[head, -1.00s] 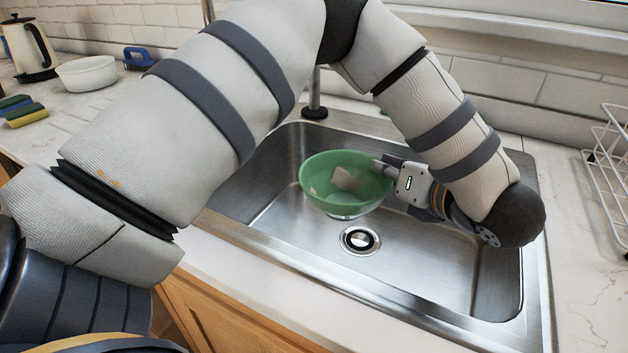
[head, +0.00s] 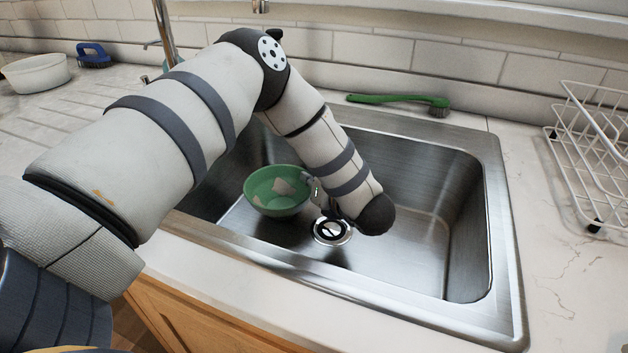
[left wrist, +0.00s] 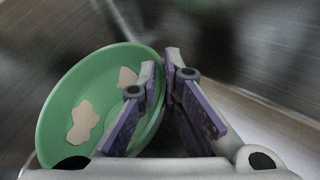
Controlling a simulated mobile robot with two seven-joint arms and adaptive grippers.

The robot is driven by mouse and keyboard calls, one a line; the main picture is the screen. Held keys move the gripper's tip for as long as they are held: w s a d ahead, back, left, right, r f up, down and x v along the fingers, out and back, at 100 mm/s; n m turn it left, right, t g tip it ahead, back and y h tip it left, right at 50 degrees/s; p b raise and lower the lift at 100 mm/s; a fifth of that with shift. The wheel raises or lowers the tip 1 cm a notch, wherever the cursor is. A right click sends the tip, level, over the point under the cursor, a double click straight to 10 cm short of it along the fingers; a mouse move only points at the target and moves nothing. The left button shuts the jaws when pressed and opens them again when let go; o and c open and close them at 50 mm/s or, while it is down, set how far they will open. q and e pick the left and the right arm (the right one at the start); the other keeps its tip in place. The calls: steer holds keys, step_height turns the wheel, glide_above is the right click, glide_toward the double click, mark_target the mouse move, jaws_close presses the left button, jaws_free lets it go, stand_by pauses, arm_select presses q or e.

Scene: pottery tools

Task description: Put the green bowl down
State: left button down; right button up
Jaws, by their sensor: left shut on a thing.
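The green bowl (head: 278,205) is inside the steel sink (head: 420,235), left of the drain (head: 332,231). It looks roughly upright and has pale patches on its inner wall. Whether its base touches the sink floor I cannot tell. My left gripper (head: 312,190) is at the bowl's right rim, mostly hidden behind my own wrist. In the left wrist view, the bowl (left wrist: 75,115) shows at left, and the fingers of my left gripper (left wrist: 163,75) are closed on its rim, one inside and one outside. My right gripper is not in view.
A green-handled brush (head: 400,99) lies behind the sink. A white wire rack (head: 590,150) stands on the right counter. A white bowl (head: 36,73) and a blue brush (head: 93,54) are at the back left. The sink's right half is clear.

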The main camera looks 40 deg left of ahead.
arm_select(q)
steer(key=shift+f, duration=0.25)
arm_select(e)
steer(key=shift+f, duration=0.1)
arm_select(q)
steer(key=c, duration=1.8)
jaws_free()
steer(key=shift+o, duration=0.2)
steer(key=shift+d+r, duration=0.15)
steer(key=shift+d, duration=0.05)
steer(key=p+v, duration=0.1)
steer(key=v, duration=1)
steer(key=shift+d, duration=0.3)
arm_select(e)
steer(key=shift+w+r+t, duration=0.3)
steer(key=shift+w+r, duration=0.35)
arm_select(q)
steer(key=shift+s, duration=0.15)
